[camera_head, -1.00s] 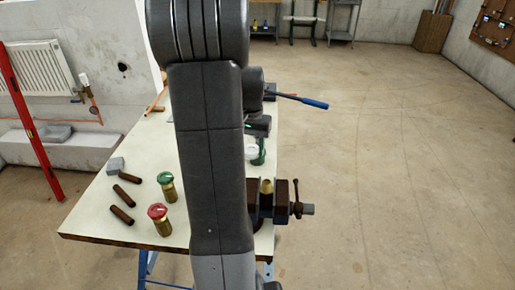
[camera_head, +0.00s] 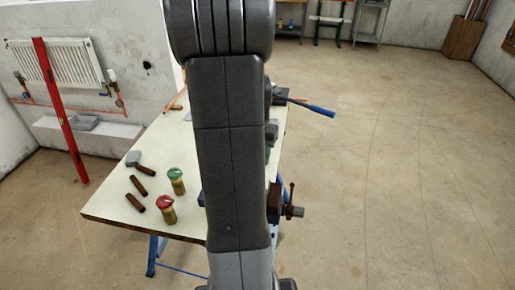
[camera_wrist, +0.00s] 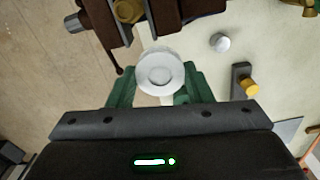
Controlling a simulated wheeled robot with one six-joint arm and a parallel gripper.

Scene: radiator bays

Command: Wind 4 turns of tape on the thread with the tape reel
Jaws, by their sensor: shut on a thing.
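The white tape reel (camera_wrist: 160,76) is between the green fingers of my gripper (camera_wrist: 160,88), which is shut on it. In the wrist view, a brass fitting (camera_wrist: 129,10) is clamped between the brown jaws of the vise (camera_wrist: 104,22), at the top edge. The reel is below the fitting in the picture, with a visible gap between them. Its thread is not clear to see, and I cannot tell any wound tape. In the head view, the vise (camera_head: 275,201) shows at the table's right edge; my arm hides the gripper, reel and fitting.
A small white round thing (camera_wrist: 219,42) lies on the tabletop. The floor at right is clear.

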